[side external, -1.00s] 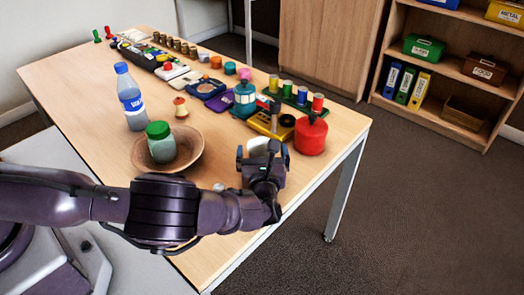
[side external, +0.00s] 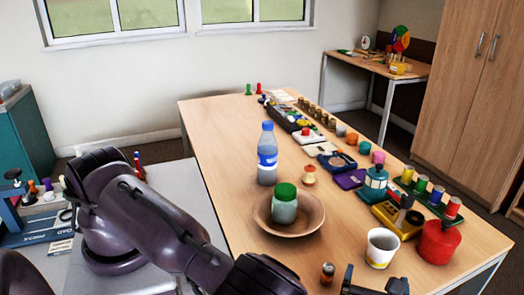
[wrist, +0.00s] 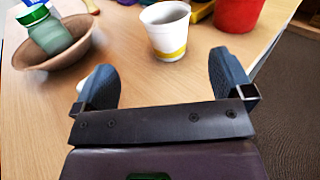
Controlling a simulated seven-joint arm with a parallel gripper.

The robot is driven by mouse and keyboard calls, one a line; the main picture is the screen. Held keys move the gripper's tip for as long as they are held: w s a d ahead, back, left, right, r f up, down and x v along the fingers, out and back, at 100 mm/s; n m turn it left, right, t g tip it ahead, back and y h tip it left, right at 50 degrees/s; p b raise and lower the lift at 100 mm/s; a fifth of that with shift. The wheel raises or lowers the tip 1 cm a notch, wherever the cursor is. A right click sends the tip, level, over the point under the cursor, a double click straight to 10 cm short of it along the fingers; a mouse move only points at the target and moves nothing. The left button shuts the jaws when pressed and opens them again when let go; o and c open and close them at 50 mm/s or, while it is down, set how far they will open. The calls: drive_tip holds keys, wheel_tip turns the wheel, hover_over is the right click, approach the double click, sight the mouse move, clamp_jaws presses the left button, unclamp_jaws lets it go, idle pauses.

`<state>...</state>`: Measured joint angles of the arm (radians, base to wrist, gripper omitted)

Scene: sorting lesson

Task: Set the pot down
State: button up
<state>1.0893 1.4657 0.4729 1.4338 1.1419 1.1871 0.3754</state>
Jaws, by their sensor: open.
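A white pot with a yellow band (side external: 382,250) stands upright on the table, near the right front edge. It also shows in the wrist view (wrist: 167,38), just beyond the fingers and apart from them. My gripper (side external: 373,284) is open and empty at the bottom of the side view, on the near side of the pot. In the wrist view its two fingers (wrist: 165,80) are spread wide, with bare table between them.
A brown bowl (side external: 262,216) holds a green-lidded jar (side external: 285,210). A water bottle (side external: 267,160) stands behind it. A red container (side external: 437,243) is right of the pot. A small cylinder (side external: 327,274) stands left of my gripper. Other items line the table's far side.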

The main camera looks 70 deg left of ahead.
drive_tip(key=s+a+r+n+g+h, duration=0.2)
drive_tip(key=s+a+r+n+g, duration=0.1)
drive_tip(key=a+r+n+g, duration=0.45)
drive_tip(key=s+a+r+n+g+h, duration=0.3)
drive_tip(key=a+r+n+g, duration=0.15)
drive_tip(key=r+n, duration=0.45)
drive_tip(key=s+a+r+n+t+h, duration=0.2)
drive_tip(key=s+r+n+h, duration=0.2)
drive_tip(key=s+r, duration=0.3)
drive_tip(key=s+a+r+n+t+h, duration=0.2)
drive_tip(key=s+r+n, duration=0.3)
drive_tip(key=s, duration=0.5)
wheel_tip(320, 180, up, 2)
drive_tip(key=shift+s+r+n+t+h, duration=0.25)
drive_tip(key=shift+n+t+h, duration=0.1)
drive_tip(key=shift+t+h, duration=0.5)
